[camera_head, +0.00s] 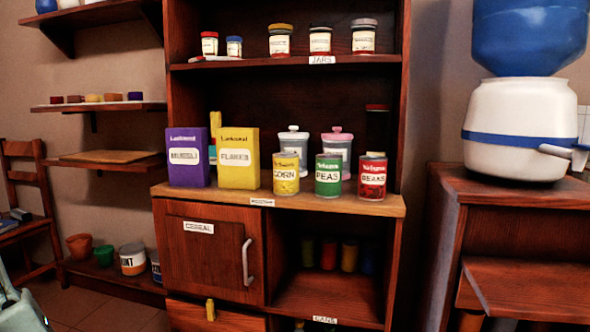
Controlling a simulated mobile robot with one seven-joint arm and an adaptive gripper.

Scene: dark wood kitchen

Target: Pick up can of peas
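The can of peas (328,175) is green with a white label reading PEAS. It stands upright on the wooden counter ledge of the cabinet. A yellow corn can (286,174) stands to its left and a red beans can (372,178) to its right, with small gaps between them. A lidded jar with a pink top (337,143) stands behind the peas can and is partly hidden by it. My gripper is not in view.
A purple box (188,157) and a yellow flakes box (238,158) stand left of the cans. The jar shelf (285,62) is above them. The cereal door (210,252) is shut. A white-and-blue water dispenser (520,130) stands at right. The ledge in front of the cans is narrow.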

